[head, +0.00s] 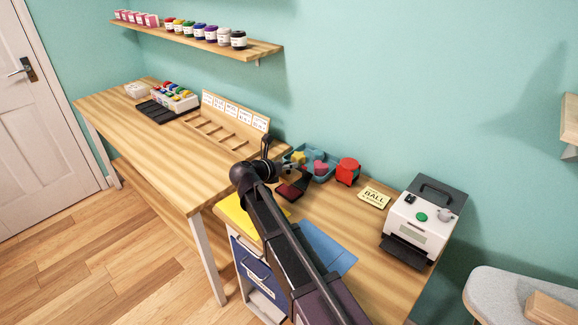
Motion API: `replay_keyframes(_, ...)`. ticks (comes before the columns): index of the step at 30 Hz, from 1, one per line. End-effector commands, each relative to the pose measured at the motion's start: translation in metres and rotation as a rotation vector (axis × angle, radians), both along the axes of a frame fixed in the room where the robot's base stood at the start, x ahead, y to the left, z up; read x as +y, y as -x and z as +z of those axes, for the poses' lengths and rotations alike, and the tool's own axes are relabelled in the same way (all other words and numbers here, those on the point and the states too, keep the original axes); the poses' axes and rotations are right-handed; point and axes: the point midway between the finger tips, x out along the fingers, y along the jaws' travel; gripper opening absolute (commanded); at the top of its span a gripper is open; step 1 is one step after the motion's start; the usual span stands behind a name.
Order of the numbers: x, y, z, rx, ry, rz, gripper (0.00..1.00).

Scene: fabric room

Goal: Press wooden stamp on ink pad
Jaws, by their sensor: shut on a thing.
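An ink pad (291,188), an open dark case with a red inside, lies on the wooden table just right of my arm's elbow. My gripper (288,168) is small in the head view, just behind the ink pad, at the left edge of a blue tray. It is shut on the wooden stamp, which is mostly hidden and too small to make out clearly. I cannot tell the exact gap between stamp and pad. My arm covers part of the table in front of the pad.
The blue tray (299,152) holds yellow and pink-red shapes. A red object (347,171), a yellow card (373,197) and a white machine (418,222) stand to the right. A wooden rack (234,114) is at left. A blue sheet (327,246) lies in front.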

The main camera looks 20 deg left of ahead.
Motion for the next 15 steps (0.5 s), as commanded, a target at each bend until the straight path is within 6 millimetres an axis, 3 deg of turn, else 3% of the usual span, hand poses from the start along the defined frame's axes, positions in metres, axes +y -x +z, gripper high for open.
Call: replay_keyframes(15,-0.001,0.0,-0.04,0.0,0.0,-0.001,0.0)
